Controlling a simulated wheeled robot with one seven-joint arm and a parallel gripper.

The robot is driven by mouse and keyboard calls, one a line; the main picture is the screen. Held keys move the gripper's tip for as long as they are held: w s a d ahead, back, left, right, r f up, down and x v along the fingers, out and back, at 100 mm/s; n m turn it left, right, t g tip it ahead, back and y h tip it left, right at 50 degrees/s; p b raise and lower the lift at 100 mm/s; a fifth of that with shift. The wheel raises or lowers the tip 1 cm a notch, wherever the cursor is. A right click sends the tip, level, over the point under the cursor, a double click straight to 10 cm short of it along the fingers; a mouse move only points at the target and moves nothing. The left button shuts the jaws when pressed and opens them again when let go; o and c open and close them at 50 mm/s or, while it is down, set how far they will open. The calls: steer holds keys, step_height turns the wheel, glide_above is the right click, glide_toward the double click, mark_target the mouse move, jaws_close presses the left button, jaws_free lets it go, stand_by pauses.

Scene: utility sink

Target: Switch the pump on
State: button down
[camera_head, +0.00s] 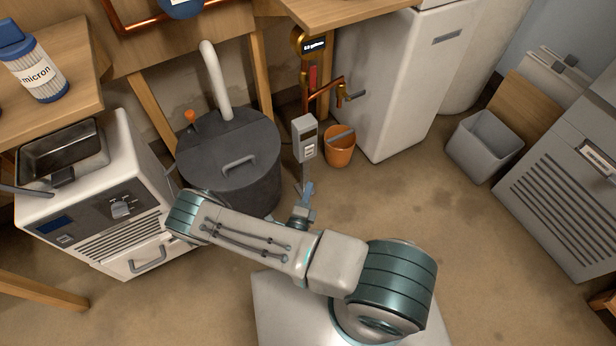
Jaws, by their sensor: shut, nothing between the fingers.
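A small light-grey control box (304,138) with a dark panel stands on a thin post, right of a dark round lidded tank (228,150). The tank has a handle on its lid and a white pipe (215,80) rising from it. I take the box to be the pump switch, but its lever position is too small to tell. My gripper (306,188) is small in view, just below the box near its post, and looks shut and empty. Whether it touches the post cannot be told. My arm hides the floor in front of the tank.
An orange bucket (340,149) stands right of the box, under copper pipes with a valve (345,93). A white cabinet (385,85) is behind it. A white machine (100,205) stands left of the tank. A grey bin (484,146) is at right. Floor between is clear.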

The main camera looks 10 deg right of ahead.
steer(key=b, duration=0.2)
glide_toward(313, 148)
steer(key=w+d, duration=0.1)
steer(key=d, duration=0.3)
steer(key=shift+w+a+r+b, duration=0.15)
steer(key=shift+w+a+b, duration=0.1)
steer(key=shift+w, duration=0.45)
steer(key=shift+w+a+r+b, duration=0.1)
steer(key=shift+w+a, duration=0.1)
steer(key=shift+w, duration=0.5)
steer(key=shift+w+a+r+b, duration=0.15)
steer(key=shift+w+a+b, duration=0.1)
steer(key=shift+w, duration=0.45)
